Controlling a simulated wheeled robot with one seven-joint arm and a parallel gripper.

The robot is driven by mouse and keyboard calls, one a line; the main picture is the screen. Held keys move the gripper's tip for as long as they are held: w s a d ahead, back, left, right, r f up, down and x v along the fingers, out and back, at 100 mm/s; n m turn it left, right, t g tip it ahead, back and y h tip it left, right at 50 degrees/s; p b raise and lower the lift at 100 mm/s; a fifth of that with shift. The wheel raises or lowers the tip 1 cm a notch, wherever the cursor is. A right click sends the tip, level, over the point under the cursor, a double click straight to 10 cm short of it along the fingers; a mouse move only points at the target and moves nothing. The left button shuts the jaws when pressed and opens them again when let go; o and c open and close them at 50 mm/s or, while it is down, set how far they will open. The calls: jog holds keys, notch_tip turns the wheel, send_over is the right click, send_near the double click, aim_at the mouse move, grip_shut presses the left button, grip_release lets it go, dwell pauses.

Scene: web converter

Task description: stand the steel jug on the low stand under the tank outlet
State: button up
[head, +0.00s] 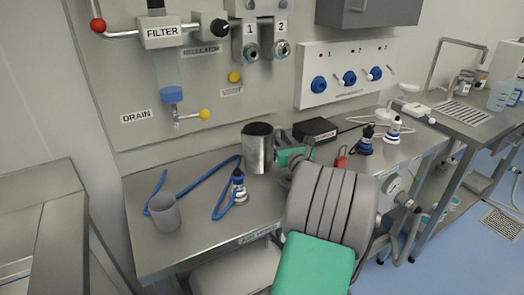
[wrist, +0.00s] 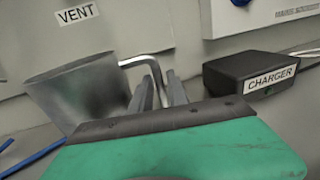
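The steel jug (head: 258,150) is upright at the back of the steel bench, by the wall panel; I cannot tell whether its base touches the bench. In the wrist view the jug (wrist: 82,95) is at the left, with its bent handle running toward my fingers. My gripper (head: 286,163) is at the jug's right side. In the wrist view my gripper (wrist: 160,90) has its two fingers close on either side of the handle and looks shut on it. The green hand body hides the lower part of the grip. I cannot make out the low stand or the tank outlet.
A grey cup (head: 164,213), a blue hose and a blue-white fitting (head: 239,188) lie left on the bench. A black charger box (head: 315,131) is close right of my gripper. Two more fittings (head: 365,140) stand farther right. A sink counter (head: 468,113) is at far right.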

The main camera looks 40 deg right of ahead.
grip_shut()
dwell(1.3)
